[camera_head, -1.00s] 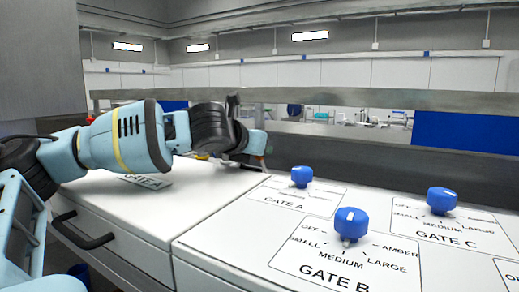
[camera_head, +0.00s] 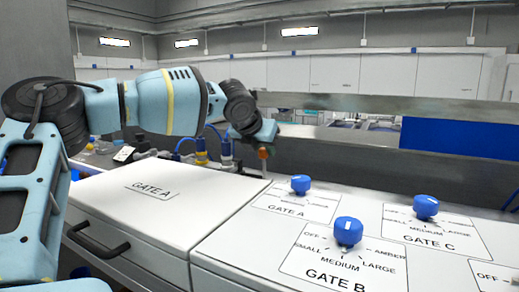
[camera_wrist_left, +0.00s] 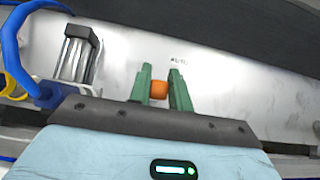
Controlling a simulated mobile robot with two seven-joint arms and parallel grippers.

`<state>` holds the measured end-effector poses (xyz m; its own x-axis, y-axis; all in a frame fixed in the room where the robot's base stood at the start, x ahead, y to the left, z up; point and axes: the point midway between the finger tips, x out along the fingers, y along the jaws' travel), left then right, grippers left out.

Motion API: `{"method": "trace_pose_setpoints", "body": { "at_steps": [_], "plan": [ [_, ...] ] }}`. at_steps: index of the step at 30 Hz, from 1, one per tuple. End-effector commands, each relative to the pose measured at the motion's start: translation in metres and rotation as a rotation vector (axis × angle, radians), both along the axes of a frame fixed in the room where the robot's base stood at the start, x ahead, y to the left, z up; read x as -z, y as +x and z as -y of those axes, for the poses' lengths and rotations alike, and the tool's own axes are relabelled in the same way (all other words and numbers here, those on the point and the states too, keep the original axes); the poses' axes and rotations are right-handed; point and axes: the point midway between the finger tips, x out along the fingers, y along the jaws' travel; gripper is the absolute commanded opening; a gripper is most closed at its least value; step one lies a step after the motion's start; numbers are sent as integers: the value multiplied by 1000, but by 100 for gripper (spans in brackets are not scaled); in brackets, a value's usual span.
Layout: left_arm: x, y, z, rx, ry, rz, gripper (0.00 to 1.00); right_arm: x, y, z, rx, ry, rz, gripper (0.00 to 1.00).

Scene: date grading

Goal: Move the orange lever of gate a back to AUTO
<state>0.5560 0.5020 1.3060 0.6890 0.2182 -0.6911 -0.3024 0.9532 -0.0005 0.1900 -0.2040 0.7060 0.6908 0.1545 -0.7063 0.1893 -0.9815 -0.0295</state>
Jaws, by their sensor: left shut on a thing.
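The orange lever (camera_wrist_left: 159,90) shows in the left wrist view as a small orange knob between the green fingers of my left gripper (camera_wrist_left: 160,78). The gripper is shut on it. The word AUTO (camera_wrist_left: 179,62) is printed on the pale panel just ahead of the fingertips, slightly right. In the head view, my left gripper (camera_head: 264,138) is behind the white GATE A cabinet (camera_head: 190,187), with the small orange lever (camera_head: 263,154) just below it. The lever's base and other position marks are hidden. My right gripper is not in view.
Blue knobs for GATE A (camera_head: 301,185), GATE B (camera_head: 348,231) and GATE C (camera_head: 426,206) stand on the white panel at right. Yellow-and-blue fittings (camera_head: 201,150) with hoses are left of my gripper. A grey rail (camera_head: 390,107) runs behind.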

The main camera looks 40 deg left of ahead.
Motion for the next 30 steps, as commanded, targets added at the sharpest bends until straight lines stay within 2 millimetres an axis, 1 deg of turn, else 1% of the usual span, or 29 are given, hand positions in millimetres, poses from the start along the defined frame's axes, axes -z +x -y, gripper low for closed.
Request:
{"method": "trace_pose_setpoints", "body": {
  "at_steps": [1, 3, 9, 18, 30],
  "plan": [
    [4, 6, -1, -3, -8, -31, 0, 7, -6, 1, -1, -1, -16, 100],
    [5, 10, -2, -3, -21, -70, 0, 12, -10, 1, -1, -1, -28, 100],
    [6, 18, -5, -1, -48, -157, 0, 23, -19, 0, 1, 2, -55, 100],
    [5, 23, -6, 0, -71, -228, 0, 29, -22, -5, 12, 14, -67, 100],
    [5, 23, -7, 0, -76, -244, 0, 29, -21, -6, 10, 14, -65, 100]
  ]
}}
